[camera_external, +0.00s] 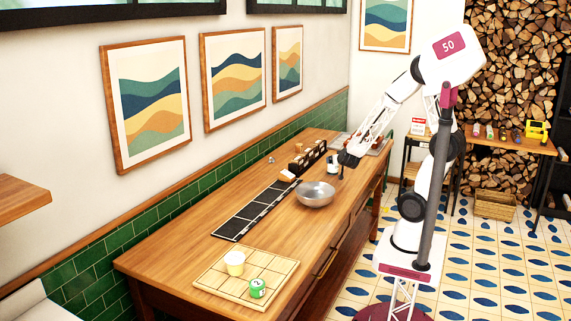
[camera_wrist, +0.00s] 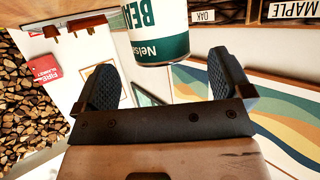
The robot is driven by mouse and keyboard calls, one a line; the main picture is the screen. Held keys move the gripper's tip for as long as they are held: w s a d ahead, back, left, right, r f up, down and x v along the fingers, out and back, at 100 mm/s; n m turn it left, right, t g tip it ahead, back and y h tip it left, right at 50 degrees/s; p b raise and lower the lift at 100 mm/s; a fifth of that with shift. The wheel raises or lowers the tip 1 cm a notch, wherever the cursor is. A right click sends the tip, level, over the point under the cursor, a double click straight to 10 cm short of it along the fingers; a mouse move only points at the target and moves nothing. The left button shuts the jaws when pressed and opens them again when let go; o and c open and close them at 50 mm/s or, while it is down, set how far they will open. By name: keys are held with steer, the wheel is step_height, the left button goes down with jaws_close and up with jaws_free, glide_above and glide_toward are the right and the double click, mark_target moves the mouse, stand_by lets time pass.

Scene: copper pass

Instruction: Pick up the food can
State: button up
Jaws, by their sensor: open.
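The food can (camera_wrist: 158,30) is white and green with a partly readable "BEANS" label, and it appears upside down at the top of the wrist view. In the external view the can (camera_external: 332,163) stands on the wooden table near the far end, partly beside my gripper (camera_external: 347,162). In the wrist view my gripper (camera_wrist: 163,72) is open, its two dark ribbed fingers wide apart. The can lies ahead of the gap between them, and the fingers are not closed on it.
A metal bowl (camera_external: 315,194) stands on the table (camera_external: 200,235) just nearer than the can. A wooden rack (camera_external: 307,158) with labelled slots stands behind. A dark panelled strip (camera_external: 258,209) lies along the table.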

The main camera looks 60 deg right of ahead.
steer(key=shift+w+d, duration=0.1)
steer(key=shift+x, duration=2.45)
steer(key=shift+c, duration=0.2)
steer(key=c, duration=1.3)
steer(key=shift+o, duration=0.2)
steer(key=shift+w+r, duration=0.1)
steer(key=shift+r, duration=0.1)
